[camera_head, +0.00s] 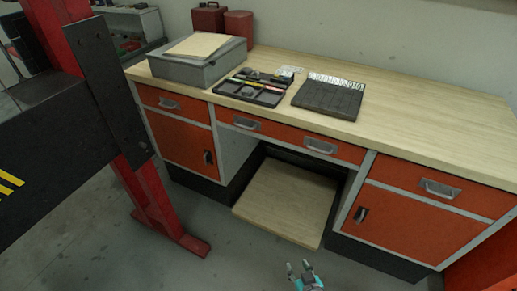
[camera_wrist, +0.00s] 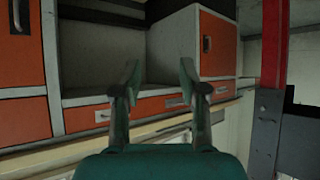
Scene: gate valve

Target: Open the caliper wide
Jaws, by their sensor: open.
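I cannot make out a caliper for certain in either view. A dark tray (camera_head: 250,91) on the workbench holds several small tools, too small to tell apart. My gripper (camera_head: 298,267) is low at the bottom edge of the head view, in front of the bench and well apart from the tray. In the wrist view my gripper (camera_wrist: 160,78) has its two fingers spread with nothing between them. Beyond them are the bench's orange drawers and doors, seen upside down.
The wooden workbench top (camera_head: 430,108) is clear on the right. It also carries a grey box (camera_head: 190,68), a dark case of bits (camera_head: 328,98) and red containers (camera_head: 238,25). A red post (camera_head: 165,190) stands at left. A low wooden board (camera_head: 285,200) fills the bench's knee space.

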